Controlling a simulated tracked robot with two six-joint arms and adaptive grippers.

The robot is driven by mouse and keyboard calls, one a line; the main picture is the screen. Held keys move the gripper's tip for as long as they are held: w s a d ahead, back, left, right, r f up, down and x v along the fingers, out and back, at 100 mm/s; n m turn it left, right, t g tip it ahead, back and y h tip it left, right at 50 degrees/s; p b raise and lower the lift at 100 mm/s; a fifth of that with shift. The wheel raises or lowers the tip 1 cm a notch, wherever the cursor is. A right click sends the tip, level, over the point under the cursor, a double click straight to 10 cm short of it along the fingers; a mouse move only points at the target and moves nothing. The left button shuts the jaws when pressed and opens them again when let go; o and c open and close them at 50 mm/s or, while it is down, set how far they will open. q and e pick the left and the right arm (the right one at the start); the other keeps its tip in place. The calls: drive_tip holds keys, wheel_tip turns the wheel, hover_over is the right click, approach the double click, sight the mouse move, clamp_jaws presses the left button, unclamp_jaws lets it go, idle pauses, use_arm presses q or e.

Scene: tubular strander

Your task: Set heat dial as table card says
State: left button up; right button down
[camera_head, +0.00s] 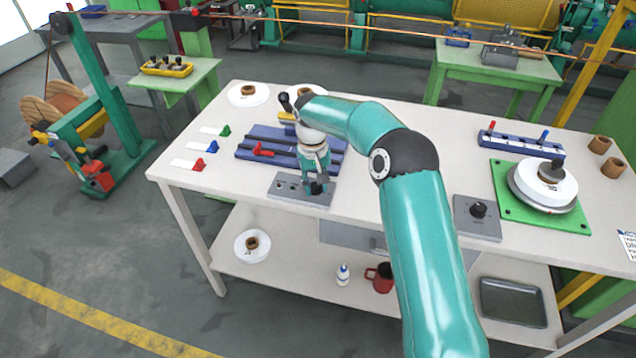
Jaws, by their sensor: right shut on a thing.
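My right gripper (316,186) points down at the right part of a low grey panel (285,194) near the table's front edge. It is shut on a small dark knob there, mostly hidden by the fingers; its setting cannot be read. Small round dark parts show on the panel to the left of the fingers. Another grey box (463,226) with a black dial knob (478,210) stands to the right of my arm, apart from the gripper. A white printed card (628,245) lies at the table's right edge, cut off and too small to read. My left gripper is out of view.
Behind the gripper is a blue slotted fixture (245,152) with a red clamp. A green plate (510,213) carries a white spool at right, near a blue rack (521,141) and brown rings (600,144). The lower shelf holds a red mug (381,278).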

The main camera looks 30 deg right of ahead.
sight(313, 184)
drive_tip(key=m, duration=0.4)
drive_tip(key=shift+w+r+m, duration=0.25)
drive_tip(key=shift+w+m, duration=0.05)
drive_tip(key=shift+m, duration=2)
drive_tip(key=shift+d, duration=0.1)
drive_tip(key=c, duration=0.9)
unclamp_jaws()
drive_tip(key=shift+f, duration=0.1)
drive_tip(key=shift+o, duration=0.2)
wheel_tip(313, 184, up, 12)
drive_tip(key=shift+w+a, duration=0.15)
drive_tip(key=shift+a, duration=0.05)
